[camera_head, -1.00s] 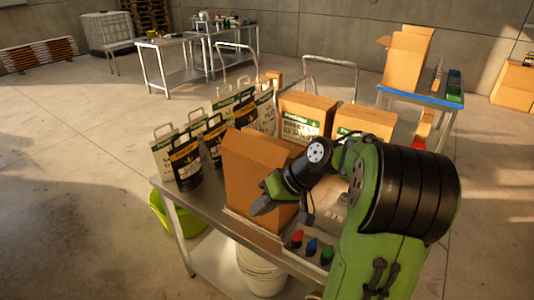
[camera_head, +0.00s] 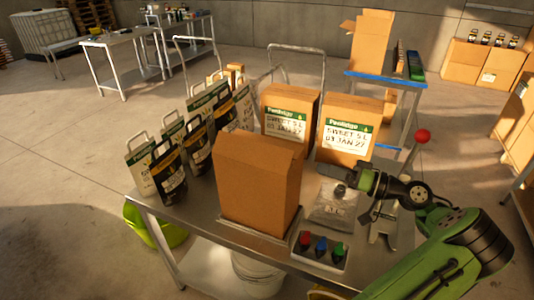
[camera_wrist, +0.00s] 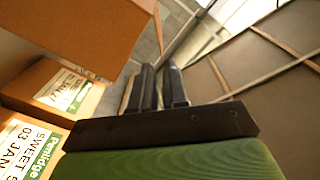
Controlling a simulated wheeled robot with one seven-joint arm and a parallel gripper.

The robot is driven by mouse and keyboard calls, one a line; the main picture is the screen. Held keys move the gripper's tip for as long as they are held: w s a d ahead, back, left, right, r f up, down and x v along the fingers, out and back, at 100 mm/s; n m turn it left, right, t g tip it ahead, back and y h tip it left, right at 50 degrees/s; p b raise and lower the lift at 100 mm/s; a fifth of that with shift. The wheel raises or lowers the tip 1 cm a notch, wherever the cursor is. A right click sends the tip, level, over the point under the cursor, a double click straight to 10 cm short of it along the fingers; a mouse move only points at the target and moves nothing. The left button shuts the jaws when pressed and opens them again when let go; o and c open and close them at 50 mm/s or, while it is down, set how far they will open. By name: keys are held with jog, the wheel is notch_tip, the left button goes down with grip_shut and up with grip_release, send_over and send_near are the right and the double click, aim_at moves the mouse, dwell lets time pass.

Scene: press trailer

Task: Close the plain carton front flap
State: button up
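The plain carton (camera_head: 256,200) stands upright on the steel table in the head view. Its top panel, apparently the front flap (camera_head: 256,152), slopes up and back from the front top edge; I cannot tell whether it lies fully down. My gripper (camera_head: 322,169) is to the right of the carton, apart from it, above a grey bag and before a labelled carton. In the wrist view my gripper (camera_wrist: 159,66) shows two dark fingers close together with only a thin gap and nothing between them. A brown carton (camera_wrist: 75,28) fills the upper left there.
Two labelled cartons (camera_head: 290,118) stand behind. A grey bag (camera_head: 335,203), a button box (camera_head: 320,250) and a red-knobbed lever press (camera_head: 422,136) are on the right. A green tub (camera_head: 150,228) is on the floor.

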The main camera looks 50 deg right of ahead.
aim_at(276, 154)
jog(key=x, duration=1.5)
jog(key=shift+s+a, duration=0.1)
jog(key=shift+s, duration=0.1)
grip_shut()
jog(key=shift+d+m+p, duration=0.2)
jog(key=shift+m+p, duration=0.4)
jog(key=shift+p, duration=0.25)
jog(key=shift+f, duration=0.25)
grip_release()
